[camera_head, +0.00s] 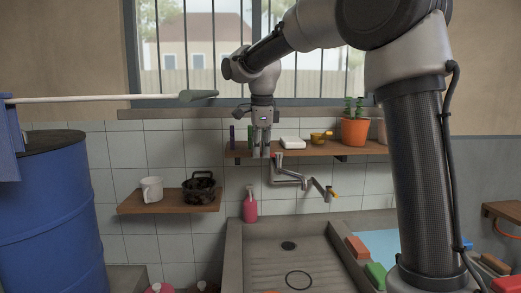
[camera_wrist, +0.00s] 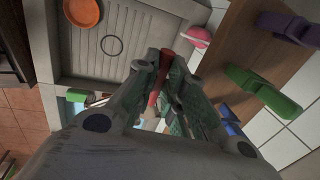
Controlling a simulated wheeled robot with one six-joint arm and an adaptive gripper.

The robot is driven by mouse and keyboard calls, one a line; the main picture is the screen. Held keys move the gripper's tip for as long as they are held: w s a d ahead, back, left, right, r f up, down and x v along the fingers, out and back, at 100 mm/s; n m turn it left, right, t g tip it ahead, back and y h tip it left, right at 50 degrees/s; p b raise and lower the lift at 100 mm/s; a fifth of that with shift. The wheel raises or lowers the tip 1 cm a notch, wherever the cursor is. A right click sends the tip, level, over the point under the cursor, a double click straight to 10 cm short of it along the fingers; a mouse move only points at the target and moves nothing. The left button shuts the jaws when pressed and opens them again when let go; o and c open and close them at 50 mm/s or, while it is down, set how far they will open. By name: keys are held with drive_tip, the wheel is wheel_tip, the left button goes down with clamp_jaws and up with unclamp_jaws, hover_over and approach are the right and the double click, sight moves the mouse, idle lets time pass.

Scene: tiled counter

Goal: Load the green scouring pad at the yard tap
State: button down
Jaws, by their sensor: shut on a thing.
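My gripper (camera_head: 262,150) points down in front of the tiled wall, beside the tap (camera_head: 290,181). In the wrist view its fingers (camera_wrist: 165,68) are closed around a narrow red thing (camera_wrist: 155,92); I cannot tell what it is. A green block (camera_head: 375,276), which looks like the scouring pad, lies at the sink's right rim, well apart from my gripper. It also shows in the wrist view (camera_wrist: 76,95). The tap has a bent metal spout.
The sink (camera_head: 265,262) is below, with a black ring (camera_head: 299,280) inside. A red block (camera_head: 357,247) lies on its rim and a pink bottle (camera_head: 250,205) stands behind it. The upper shelf (camera_head: 330,148) is close to my gripper and holds a plant pot (camera_head: 355,131).

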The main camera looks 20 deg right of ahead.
drive_tip(key=shift+s+n+y, duration=0.3)
drive_tip(key=shift+s+n, duration=0.4)
drive_tip(key=shift+n, duration=0.7)
drive_tip(key=c, duration=1.5)
unclamp_jaws()
drive_tip(key=r, duration=0.4)
drive_tip(key=s+r, duration=0.1)
drive_tip(key=r, duration=0.3)
drive_tip(key=s+r, duration=0.1)
drive_tip(key=r, duration=0.2)
drive_tip(key=shift+s+d+r, duration=0.15)
drive_tip(key=shift+r, duration=0.25)
